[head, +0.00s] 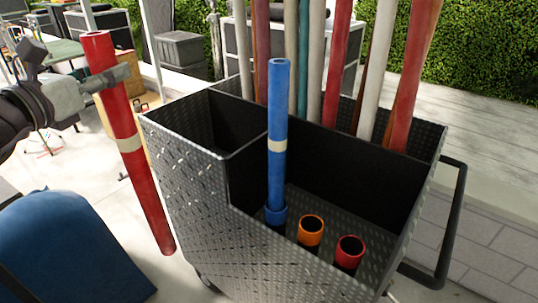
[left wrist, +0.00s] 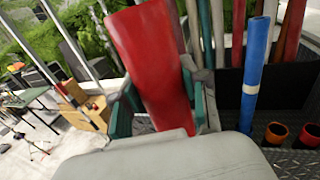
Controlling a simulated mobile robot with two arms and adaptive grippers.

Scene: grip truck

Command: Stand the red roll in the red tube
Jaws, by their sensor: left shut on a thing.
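The red roll (head: 148,200) has a pale band near its middle. My left gripper (head: 107,80) is shut on it near its top end and holds it in the air, slightly tilted, left of the metal cart. Its lower end hangs outside the cart wall. In the left wrist view the roll (left wrist: 150,50) stands between the finger pads. The red tube (head: 350,250) is a short open holder at the right of the cart's front compartment, and it looks empty. My right gripper is not in view.
The cart (head: 180,190) has high walls. A blue roll (head: 278,110) stands in the blue tube (head: 276,213). An orange tube (head: 311,232) sits between the blue and red ones. Several long rolls stand in the back compartment. A blue object (head: 60,250) is at lower left.

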